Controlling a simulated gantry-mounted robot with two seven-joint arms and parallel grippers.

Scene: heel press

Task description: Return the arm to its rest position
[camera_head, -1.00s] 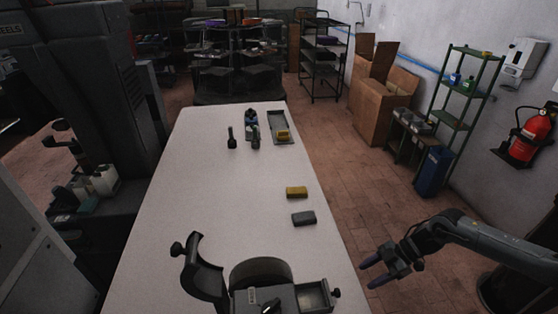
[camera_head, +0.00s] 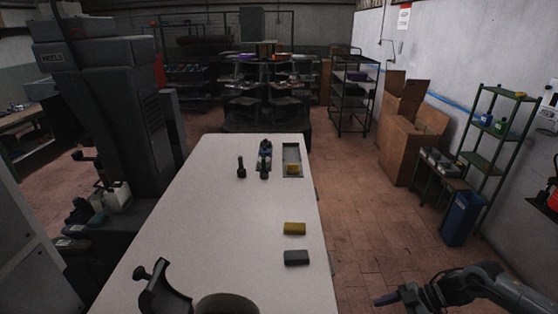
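My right arm (camera_head: 490,283) comes in from the lower right corner, with its gripper (camera_head: 392,303) at the bottom edge, to the right of the table and over the floor. One dark bluish fingertip shows, standing off to the side of the gripper body; the other finger is cut off by the frame's lower edge. Nothing shows held in it, and it touches nothing visible. My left arm and gripper are not in view.
The white table (camera_head: 215,225) carries a yellow block (camera_head: 295,228), a grey block (camera_head: 297,258), a tray (camera_head: 291,150) and small tools. A dark curved device (camera_head: 160,292) stands at its near edge. A blue bin (camera_head: 461,218) and green shelf (camera_head: 492,130) stand right. Floor between is clear.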

